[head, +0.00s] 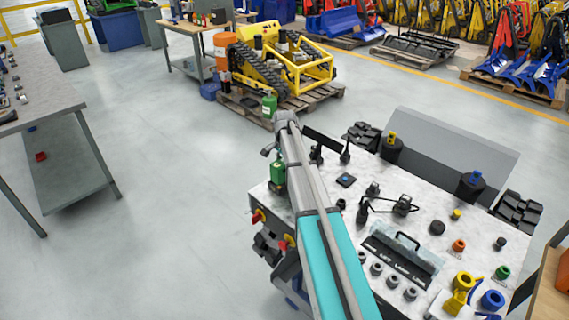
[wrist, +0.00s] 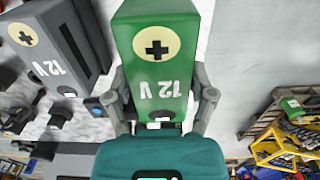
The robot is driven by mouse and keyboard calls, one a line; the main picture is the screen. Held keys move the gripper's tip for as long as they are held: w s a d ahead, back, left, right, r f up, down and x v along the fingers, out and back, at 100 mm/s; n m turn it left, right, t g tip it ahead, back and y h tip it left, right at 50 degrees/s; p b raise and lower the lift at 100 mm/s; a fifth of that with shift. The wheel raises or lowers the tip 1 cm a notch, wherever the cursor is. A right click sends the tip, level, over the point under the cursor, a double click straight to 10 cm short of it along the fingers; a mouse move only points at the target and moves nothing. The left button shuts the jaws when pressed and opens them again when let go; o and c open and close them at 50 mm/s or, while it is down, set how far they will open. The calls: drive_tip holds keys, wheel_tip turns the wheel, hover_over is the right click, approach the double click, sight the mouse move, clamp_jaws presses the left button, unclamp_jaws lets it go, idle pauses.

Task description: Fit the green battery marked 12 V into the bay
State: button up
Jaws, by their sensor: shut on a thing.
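The green battery (wrist: 155,60), marked 12 V with a plus sign on a cream disc, fills the middle of the wrist view. My gripper (wrist: 159,85) is shut on it, one grey finger against each side. In the head view the green battery (head: 278,173) shows at the left edge of the carrier deck, just left of my arm, which hides part of that area. A grey battery-like block (wrist: 50,40), also marked 12 V with a plus, is beside it on the left in the wrist view. I cannot make out the bay.
The carrier's pale deck (head: 365,230) bears a handled cover (head: 405,255), knobs, coloured caps and dark cylinders. A grey bench (head: 35,95) stands at the left with open floor between. A yellow tracked carrier (head: 290,65) sits on a pallet behind.

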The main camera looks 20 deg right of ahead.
drive_tip(key=shift+f+b, duration=1.8)
drive_tip(key=shift+f, duration=0.05)
idle(0.6)
drive_tip(key=o, duration=1.3)
drive_tip(key=shift+r, duration=0.1)
drive_tip(key=shift+c, duration=0.2)
drive_tip(key=shift+r, duration=0.15)
wheel_tip(320, 180, up, 10)
drive_tip(key=p, duration=0.9)
drive_tip(key=shift+f+p, duration=0.25)
drive_tip(key=shift+p, duration=0.15)
drive_tip(key=s+a+n, duration=0.6)
drive_tip(key=s+a, duration=0.2)
drive_tip(key=s, duration=0.6)
drive_tip(key=s+a+n, duration=0.7)
drive_tip(key=s+a, duration=0.2)
drive_tip(key=s, duration=0.5)
drive_tip(key=shift+s, duration=0.35)
drive_tip(key=shift+a, duration=0.1)
